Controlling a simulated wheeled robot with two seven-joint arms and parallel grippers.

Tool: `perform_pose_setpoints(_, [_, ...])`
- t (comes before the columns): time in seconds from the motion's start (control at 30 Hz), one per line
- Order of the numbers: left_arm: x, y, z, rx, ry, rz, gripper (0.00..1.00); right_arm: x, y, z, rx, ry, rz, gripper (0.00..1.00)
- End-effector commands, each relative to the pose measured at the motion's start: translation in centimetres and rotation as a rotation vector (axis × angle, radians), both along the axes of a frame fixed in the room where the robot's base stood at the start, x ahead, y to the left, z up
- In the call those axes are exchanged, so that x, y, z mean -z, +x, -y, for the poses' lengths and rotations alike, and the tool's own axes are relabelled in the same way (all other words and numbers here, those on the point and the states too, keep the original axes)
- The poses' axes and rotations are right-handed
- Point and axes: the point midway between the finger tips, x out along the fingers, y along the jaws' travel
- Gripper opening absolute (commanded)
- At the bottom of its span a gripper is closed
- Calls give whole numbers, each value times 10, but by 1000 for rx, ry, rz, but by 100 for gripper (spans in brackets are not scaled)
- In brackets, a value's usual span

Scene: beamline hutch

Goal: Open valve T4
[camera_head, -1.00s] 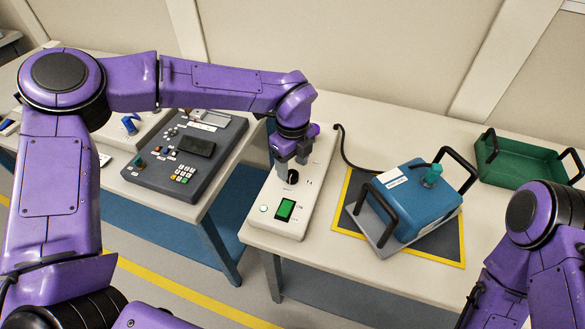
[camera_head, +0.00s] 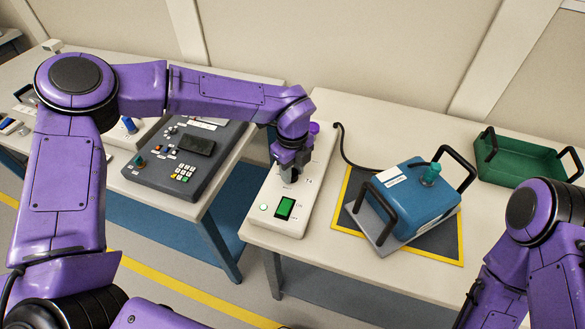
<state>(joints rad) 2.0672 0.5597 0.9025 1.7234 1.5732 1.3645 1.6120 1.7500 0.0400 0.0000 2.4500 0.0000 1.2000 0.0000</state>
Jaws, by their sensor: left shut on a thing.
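A blue case (camera_head: 412,205) with black handles and a teal knob stands on a yellow-edged dark mat (camera_head: 448,242) right of the panel. A green tray (camera_head: 520,163) is at the back right. A dark control console (camera_head: 160,172) is on the left table, across a gap.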

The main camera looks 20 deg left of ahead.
Motion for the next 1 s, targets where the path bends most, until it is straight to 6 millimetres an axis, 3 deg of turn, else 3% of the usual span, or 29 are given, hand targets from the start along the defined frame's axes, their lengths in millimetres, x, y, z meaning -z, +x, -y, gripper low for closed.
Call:
perform_pose_setpoints(0.27, [-2, 0, 0, 152, -1, 0, 5, -10, 0, 0, 0, 0, 0, 47])
perform_pose_setpoints(1.0, [-4, 0, -2, 847, 0, 1, 5, -49, 0, 0, 0, 0, 0, 47])
